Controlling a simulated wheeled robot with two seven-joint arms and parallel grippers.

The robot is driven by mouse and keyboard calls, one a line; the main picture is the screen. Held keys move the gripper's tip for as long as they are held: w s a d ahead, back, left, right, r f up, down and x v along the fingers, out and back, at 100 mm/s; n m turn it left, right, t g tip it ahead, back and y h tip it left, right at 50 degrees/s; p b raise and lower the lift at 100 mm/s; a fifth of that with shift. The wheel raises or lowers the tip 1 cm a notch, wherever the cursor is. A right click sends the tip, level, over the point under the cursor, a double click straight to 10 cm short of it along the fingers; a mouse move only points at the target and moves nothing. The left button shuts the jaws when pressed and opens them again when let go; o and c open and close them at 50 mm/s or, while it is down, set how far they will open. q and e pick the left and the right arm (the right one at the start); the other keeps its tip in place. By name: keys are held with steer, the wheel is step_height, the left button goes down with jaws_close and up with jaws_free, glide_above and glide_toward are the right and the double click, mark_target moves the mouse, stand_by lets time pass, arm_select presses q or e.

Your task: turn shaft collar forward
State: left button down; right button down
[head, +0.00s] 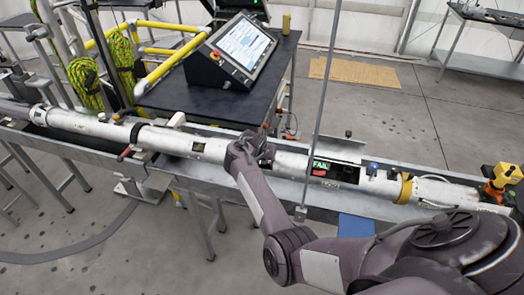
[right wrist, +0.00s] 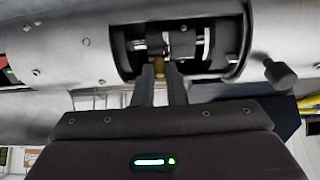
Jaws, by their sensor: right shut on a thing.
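A long white tube lies across the head view (head: 215,149), with a cut-out window in its side. In the right wrist view the window shows a dark shaft with bright metal bands, and the shaft collar (right wrist: 182,45) sits on it. My right gripper (head: 250,143) reaches to the tube near its middle. In the right wrist view its two fingers (right wrist: 162,70) go up into the window and are shut on a small brass-coloured part at the collar. The gripper hides this window in the head view. My left gripper is in neither view.
The tube rests in a long grey trough (head: 230,178). To the right is another opening with a red and green "FAIL" label (head: 320,166). A knob (right wrist: 279,73) sticks out beside the window. A screen console (head: 230,52) stands on a dark table behind. A thin upright pole stands just right of the gripper.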

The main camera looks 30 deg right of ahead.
steer(key=shift+w+d+r+g+y+p, duration=0.1)
steer(key=shift+w+d+g+y+p, duration=0.25)
steer(key=shift+g+y, duration=0.2)
steer(key=c, duration=1.5)
jaws_free()
steer(key=v, duration=0.7)
steer(key=shift+s+r, duration=0.1)
steer(key=shift+r, duration=0.25)
